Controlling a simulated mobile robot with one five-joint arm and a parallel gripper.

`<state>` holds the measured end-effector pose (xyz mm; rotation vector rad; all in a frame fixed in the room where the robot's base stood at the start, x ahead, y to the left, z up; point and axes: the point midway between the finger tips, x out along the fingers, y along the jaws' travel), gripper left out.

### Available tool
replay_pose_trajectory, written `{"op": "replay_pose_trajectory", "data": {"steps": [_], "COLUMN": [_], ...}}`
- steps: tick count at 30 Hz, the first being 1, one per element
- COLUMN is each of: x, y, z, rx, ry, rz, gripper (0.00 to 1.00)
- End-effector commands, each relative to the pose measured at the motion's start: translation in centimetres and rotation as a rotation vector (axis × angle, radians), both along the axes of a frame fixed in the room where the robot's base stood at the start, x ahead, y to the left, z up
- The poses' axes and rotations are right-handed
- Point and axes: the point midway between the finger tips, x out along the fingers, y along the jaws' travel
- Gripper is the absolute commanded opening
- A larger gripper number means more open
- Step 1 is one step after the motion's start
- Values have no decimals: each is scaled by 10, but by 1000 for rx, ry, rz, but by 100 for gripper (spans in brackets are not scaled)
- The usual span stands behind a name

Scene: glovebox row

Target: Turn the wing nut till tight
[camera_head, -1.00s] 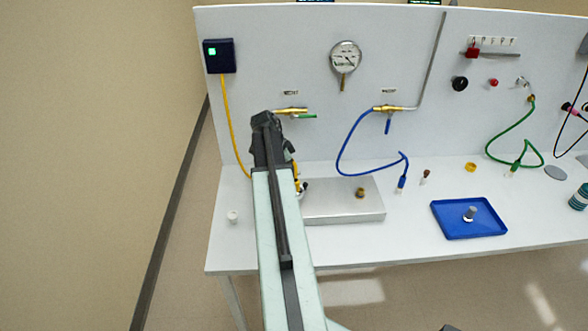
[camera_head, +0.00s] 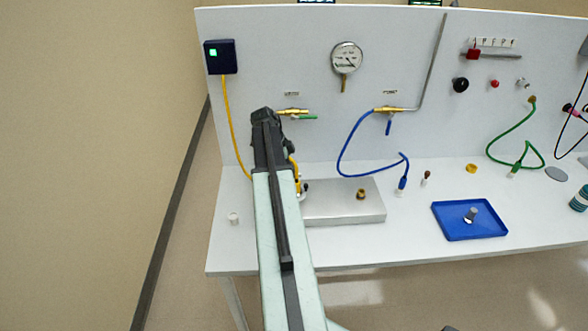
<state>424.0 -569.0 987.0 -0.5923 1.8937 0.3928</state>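My arm reaches from the bottom edge up to its dark far joint (camera_head: 266,125), in front of the left part of the bench. My gripper's fingers are hidden behind this arm, so I cannot see what they touch. A metal plate (camera_head: 340,215) lies to the right of the arm, its left end partly covered. On it stands a small brass fitting (camera_head: 361,194). A yellow hose end (camera_head: 295,172) and a small dark part (camera_head: 305,185) show just right of the arm. I cannot clearly make out a wing nut; it may be hidden behind my arm.
A small white part (camera_head: 233,218) stands left of the arm. A blue hose (camera_head: 342,150) hangs from a brass valve (camera_head: 388,109). A blue tray (camera_head: 450,222) holds a metal piece (camera_head: 470,215). The bench front between plate and tray is clear.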

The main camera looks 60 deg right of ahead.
Motion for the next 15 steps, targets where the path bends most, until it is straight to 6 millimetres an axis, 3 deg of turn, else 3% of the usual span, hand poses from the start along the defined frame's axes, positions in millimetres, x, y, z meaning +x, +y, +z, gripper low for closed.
{"op": "replay_pose_trajectory", "data": {"steps": [2,5,15], "x": [1,1,0], "y": [1,1,0], "z": [-1,-1,1], "rx": [2,2,1], "ry": [-4,-2,0], "rz": [-1,0,0], "gripper": [0,27,27]}}
